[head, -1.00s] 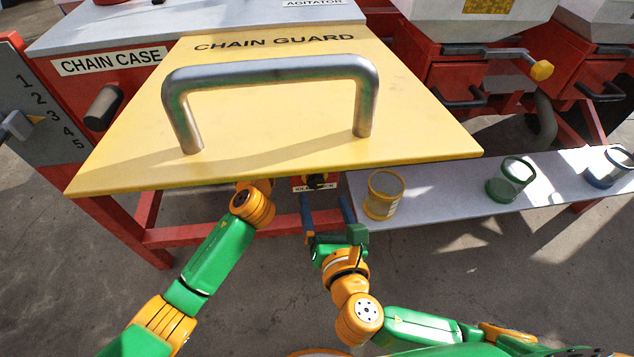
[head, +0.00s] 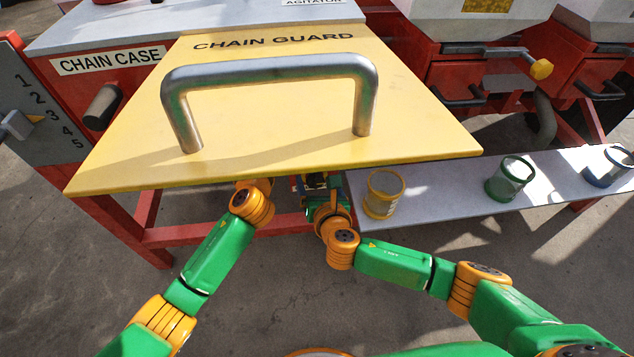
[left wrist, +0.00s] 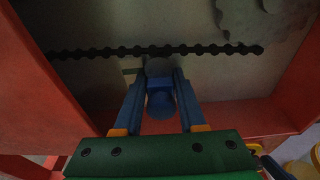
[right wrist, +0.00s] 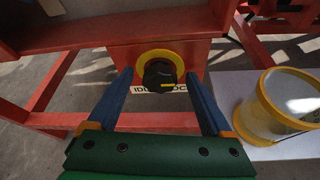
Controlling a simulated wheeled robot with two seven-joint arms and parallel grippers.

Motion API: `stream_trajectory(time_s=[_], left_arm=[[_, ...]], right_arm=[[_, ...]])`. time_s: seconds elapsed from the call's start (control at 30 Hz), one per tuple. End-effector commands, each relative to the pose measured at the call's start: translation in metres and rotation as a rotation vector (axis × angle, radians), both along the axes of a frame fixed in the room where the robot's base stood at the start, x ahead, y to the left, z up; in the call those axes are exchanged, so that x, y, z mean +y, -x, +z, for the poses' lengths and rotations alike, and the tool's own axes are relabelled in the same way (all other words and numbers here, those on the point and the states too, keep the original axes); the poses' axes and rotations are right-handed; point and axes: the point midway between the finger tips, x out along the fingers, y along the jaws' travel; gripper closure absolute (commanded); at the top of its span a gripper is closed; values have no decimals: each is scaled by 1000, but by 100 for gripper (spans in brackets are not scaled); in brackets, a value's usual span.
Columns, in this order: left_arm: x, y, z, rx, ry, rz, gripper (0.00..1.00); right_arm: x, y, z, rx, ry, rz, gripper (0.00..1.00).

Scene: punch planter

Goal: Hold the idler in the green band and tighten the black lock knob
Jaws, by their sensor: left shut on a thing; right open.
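The black lock knob (right wrist: 159,73) sits in a yellow ring on a red panel, above a partly covered label. My right gripper (right wrist: 159,80) is open, with one blue finger on each side of the knob; I cannot tell whether they touch it. In the head view my right gripper (head: 317,187) is under the front edge of the guard. In the left wrist view my left gripper (left wrist: 159,88) is shut on a rounded blue-grey piece, seemingly the idler (left wrist: 159,104). The guard hides this gripper in the head view.
A black chain (left wrist: 150,51) runs across inside the red case, with a grey sprocket (left wrist: 240,18) at upper right. The yellow chain guard (head: 270,120) with its grey handle overhangs both grippers. A yellow-rimmed cup (head: 384,196) stands on the pale shelf (head: 440,198), right of my right gripper.

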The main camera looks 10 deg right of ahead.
Motion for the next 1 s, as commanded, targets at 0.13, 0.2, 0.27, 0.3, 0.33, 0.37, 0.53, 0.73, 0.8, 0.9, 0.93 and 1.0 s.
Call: stream_trajectory(time_s=[0.13,0.2,0.27,0.3,0.33,0.37,0.53,0.73,0.8,0.9,0.93,1.0], left_arm=[[0,0,0,0,0,0,100],[0,0,0,0,0,0,100],[0,0,0,0,0,0,100],[0,0,0,0,0,0,100],[0,0,0,0,0,0,100],[0,0,0,0,0,0,100],[0,0,0,0,0,0,100],[0,0,0,0,0,0,100],[0,0,0,0,0,0,100],[0,0,0,0,0,0,100],[0,0,0,0,0,0,100],[0,0,0,0,0,0,100]], right_arm=[[0,0,0,0,0,0,35],[0,0,0,0,0,0,54],[0,0,0,0,0,0,70],[0,0,0,0,0,0,81],[0,0,0,0,0,0,89],[0,0,0,0,0,0,97],[0,1,0,0,-7,-1,100],[-1,1,-1,0,-69,-1,100],[-2,1,-1,0,-111,-2,100],[-2,1,-1,1,-186,-2,100],[-2,1,-1,1,-212,-1,100],[-3,1,-2,1,-275,-3,100]])
